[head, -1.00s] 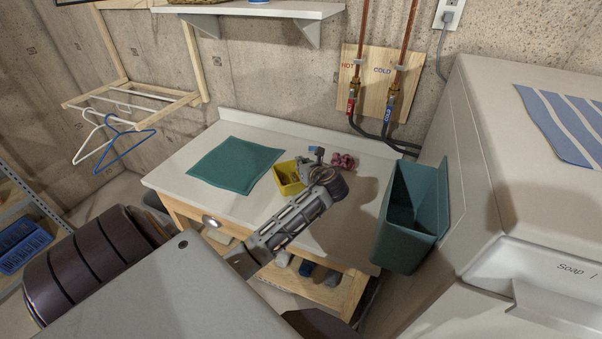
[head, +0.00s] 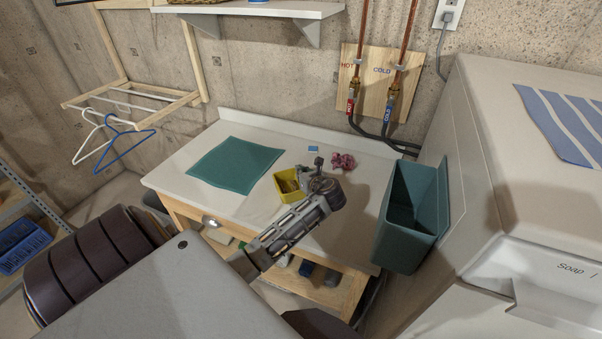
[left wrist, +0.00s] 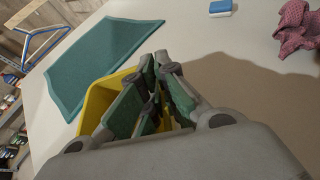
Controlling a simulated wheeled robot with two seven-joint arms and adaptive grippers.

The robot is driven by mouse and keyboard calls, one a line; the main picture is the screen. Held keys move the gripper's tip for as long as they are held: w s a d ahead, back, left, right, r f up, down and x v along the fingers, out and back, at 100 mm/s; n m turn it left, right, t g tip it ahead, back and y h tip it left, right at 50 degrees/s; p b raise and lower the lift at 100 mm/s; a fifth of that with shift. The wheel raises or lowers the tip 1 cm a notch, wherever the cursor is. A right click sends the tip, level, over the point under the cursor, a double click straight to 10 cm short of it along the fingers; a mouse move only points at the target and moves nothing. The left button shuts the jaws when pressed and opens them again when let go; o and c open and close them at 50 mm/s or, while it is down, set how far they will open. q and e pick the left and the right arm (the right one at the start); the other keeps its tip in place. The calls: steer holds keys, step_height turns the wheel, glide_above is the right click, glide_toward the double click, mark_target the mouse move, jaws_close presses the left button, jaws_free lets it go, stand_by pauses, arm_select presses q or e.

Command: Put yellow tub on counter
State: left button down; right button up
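The yellow tub (head: 287,197) is at the right part of the pale counter (head: 335,223), beside the green cloth. My left gripper (head: 312,172) is at the tub's right side. In the left wrist view the yellow tub (left wrist: 95,103) shows behind and beside the fingers. The left gripper's fingertips (left wrist: 155,62) are close together, apparently shut on the tub's wall, though the contact itself is hidden. Whether the tub's base touches the counter is hard to tell. My right gripper is not in view.
A green cloth (head: 235,165) lies left of the tub. A blue-and-white block (head: 313,149) and a crumpled pink cloth (head: 342,161) lie behind the gripper. A teal bin (head: 408,215) hangs on the white machine (head: 500,150) at right. The counter's front left is clear.

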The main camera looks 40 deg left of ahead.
arm_select(q)
steer(key=c, duration=1.6)
jaws_free()
steer(key=shift+c, duration=0.2)
steer(key=shift+r, duration=0.1)
steer(key=v, duration=1.2)
